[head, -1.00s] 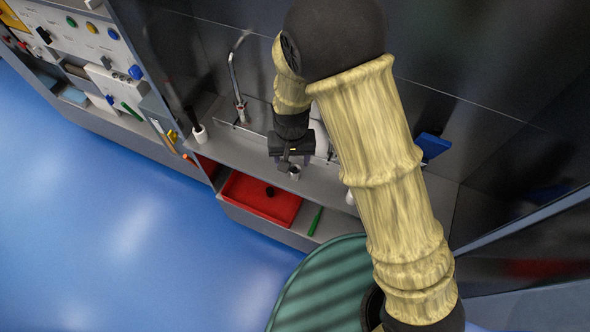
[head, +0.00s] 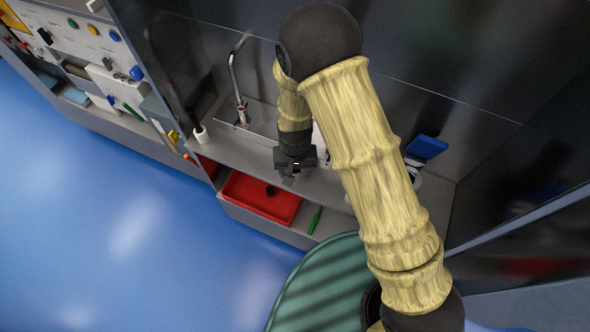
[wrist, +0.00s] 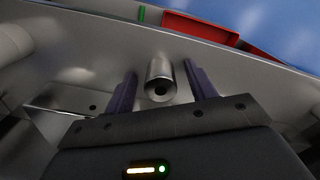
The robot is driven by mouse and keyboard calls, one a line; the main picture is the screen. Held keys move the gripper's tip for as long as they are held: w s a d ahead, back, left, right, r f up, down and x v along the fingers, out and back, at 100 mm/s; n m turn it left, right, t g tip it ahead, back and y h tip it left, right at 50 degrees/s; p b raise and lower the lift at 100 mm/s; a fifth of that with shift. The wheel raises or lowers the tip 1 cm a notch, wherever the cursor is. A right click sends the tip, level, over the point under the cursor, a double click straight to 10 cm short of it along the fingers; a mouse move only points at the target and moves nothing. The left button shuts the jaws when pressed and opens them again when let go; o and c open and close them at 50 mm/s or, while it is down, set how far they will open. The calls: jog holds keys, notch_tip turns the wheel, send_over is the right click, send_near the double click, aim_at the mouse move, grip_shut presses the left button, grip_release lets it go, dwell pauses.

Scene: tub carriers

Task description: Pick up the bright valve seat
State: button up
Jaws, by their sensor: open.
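The bright valve seat (wrist: 161,82) is a shiny metal cylinder with a dark hole in its end. In the wrist view it sits on the grey counter between the two fingers of my gripper (wrist: 160,72). The fingers are open, one on each side, with a visible gap to the cylinder on both sides. In the head view my gripper (head: 291,176) is low over the counter and hides the valve seat.
A red tray (head: 243,203) with a dark round piece (head: 270,190) lies at the counter's front, beside a green stick (head: 315,220). A tap (head: 237,85) and a white bottle (head: 200,134) stand left. A blue item (head: 426,147) is at right.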

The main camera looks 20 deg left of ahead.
jog(key=shift+c, duration=0.5)
grip_shut()
jog(key=shift+r, duration=0.15)
notch_tip(320, 180, up, 10)
jog(key=shift+f+b, duration=0.1)
jog(key=shift+b, duration=0.6)
jog(key=shift+s, duration=0.15)
